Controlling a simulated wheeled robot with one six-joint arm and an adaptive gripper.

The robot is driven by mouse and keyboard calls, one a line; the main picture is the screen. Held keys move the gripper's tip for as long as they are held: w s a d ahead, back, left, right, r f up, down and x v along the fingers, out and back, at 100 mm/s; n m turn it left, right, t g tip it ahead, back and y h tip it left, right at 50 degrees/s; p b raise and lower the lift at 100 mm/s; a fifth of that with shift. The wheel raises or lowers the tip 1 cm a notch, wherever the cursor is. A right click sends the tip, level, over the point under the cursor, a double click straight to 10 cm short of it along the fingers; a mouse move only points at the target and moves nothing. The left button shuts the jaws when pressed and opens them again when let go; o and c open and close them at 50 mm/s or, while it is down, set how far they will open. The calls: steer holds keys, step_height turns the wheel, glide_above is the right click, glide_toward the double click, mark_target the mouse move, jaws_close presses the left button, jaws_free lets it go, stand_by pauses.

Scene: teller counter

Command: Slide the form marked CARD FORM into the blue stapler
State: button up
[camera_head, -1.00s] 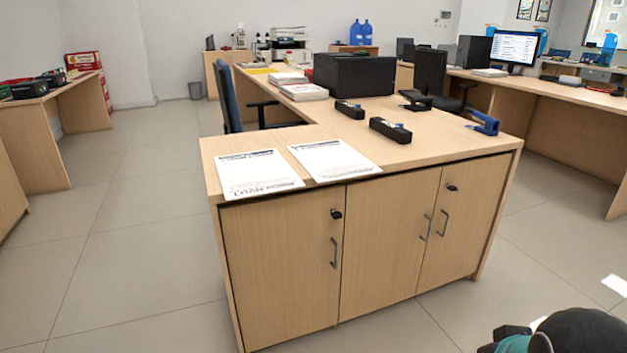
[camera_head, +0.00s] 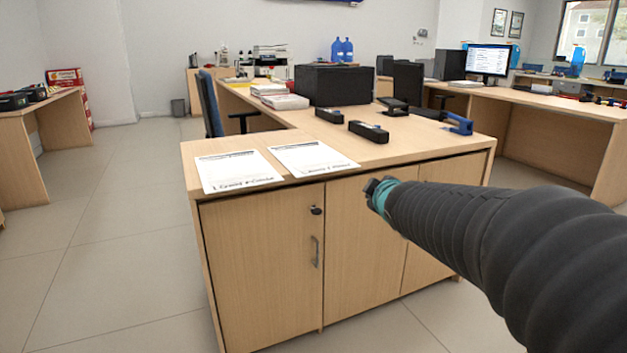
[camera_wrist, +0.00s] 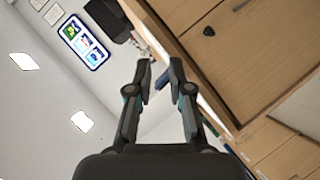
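Two white printed forms lie flat, side by side, near the counter's front edge in the head view: a left form (camera_head: 238,171) and a right form (camera_head: 312,158). Their print is too small to tell which is CARD FORM. The blue stapler (camera_head: 459,124) stands at the counter's right end. My gripper (camera_head: 380,193) is in front of the cabinet doors, just below the counter edge, apart from the forms and the stapler. In the wrist view my gripper (camera_wrist: 162,68) has its two fingers apart, with nothing held between them.
Two black blocks (camera_head: 368,131) (camera_head: 329,115) sit behind the forms, and a black device (camera_head: 393,106) is farther back. A large black box (camera_head: 334,84) and paper stacks (camera_head: 285,101) stand behind.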

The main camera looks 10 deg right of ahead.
steer(key=w+f+n+t+y+b, duration=0.2)
steer(key=w+n, duration=0.2)
steer(key=w, duration=0.4)
steer(key=n+t+y+b, duration=0.1)
steer(key=n+y, duration=0.4)
steer(key=n, duration=0.2)
glide_toward(329, 170)
steer(key=shift+p+x, duration=1.35)
steer(key=shift+x, duration=3.55)
jaws_close()
